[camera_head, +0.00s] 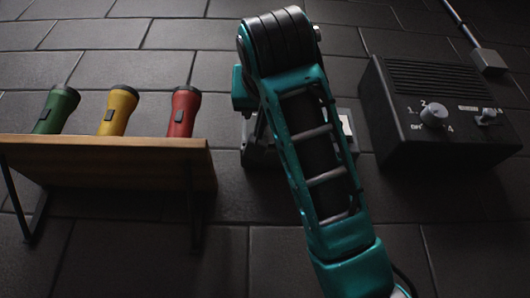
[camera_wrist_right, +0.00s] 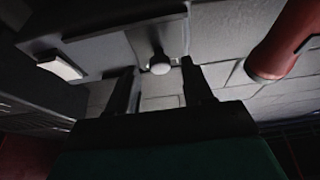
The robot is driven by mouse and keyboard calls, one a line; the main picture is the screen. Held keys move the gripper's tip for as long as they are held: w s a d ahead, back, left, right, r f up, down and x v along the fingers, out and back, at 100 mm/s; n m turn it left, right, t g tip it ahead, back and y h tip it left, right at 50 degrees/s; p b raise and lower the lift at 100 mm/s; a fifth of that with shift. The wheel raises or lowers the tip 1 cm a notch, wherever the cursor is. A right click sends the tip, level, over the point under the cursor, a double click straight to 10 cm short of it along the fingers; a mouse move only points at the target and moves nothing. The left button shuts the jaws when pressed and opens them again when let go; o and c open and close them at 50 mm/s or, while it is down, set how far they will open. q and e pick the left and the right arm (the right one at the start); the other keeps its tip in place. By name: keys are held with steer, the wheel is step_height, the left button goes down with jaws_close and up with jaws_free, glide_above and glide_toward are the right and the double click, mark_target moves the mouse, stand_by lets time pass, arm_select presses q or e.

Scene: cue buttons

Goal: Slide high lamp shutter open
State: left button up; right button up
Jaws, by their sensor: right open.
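A grey wall unit (camera_head: 256,152), which looks like the lamp housing, is mostly hidden behind my right arm in the head view. In the right wrist view its grey face (camera_wrist_right: 108,42) shows a recess with a small pale round knob (camera_wrist_right: 160,64) at its lower edge. A white rectangular patch (camera_wrist_right: 60,67) shows to the left. My right gripper (camera_wrist_right: 160,72) is open, with one dark finger on each side of the knob. I cannot tell whether either finger touches it. My left gripper is not in view.
A wooden shelf (camera_head: 110,150) at the left holds a green (camera_head: 57,108), a yellow (camera_head: 118,108) and a red flashlight (camera_head: 184,110). The red one is near the gripper in the wrist view (camera_wrist_right: 285,42). A black box with knobs (camera_head: 440,110) is at the right.

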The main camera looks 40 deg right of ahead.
steer(key=shift+x, duration=0.95)
jaws_close()
